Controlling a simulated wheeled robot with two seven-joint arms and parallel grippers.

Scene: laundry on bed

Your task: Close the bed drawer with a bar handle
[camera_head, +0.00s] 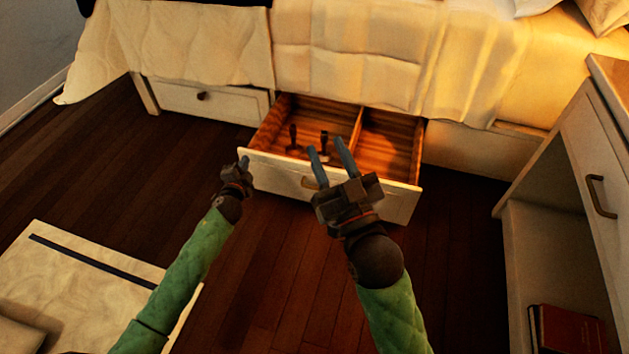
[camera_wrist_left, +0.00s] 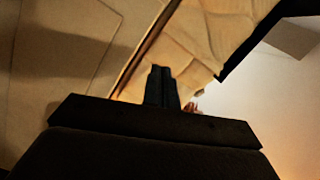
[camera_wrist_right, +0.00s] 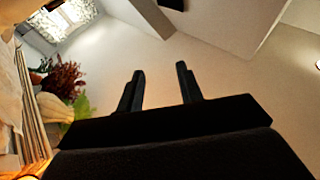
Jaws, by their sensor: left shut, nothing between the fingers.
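The bed drawer (camera_head: 390,203) is pulled open from under the bed in the head view. Its pale front faces me, and its wooden inside has a divider. A small bar handle (camera_head: 309,183) shows on the front, partly hidden by my right gripper. My left gripper (camera_head: 244,161) is shut and empty at the left end of the drawer front; whether it touches cannot be told. Its closed fingers show in the left wrist view (camera_wrist_left: 161,72). My right gripper (camera_head: 328,151) is open and empty, its fingers in front of the drawer's middle. They stand apart in the right wrist view (camera_wrist_right: 160,72).
Two dark upright objects (camera_head: 324,146) are inside the drawer. A shut drawer with a round knob (camera_head: 203,96) is further left under the bed. A nightstand (camera_head: 598,165) with books (camera_head: 570,328) stands at right. A pale panel (camera_head: 90,275) lies at lower left.

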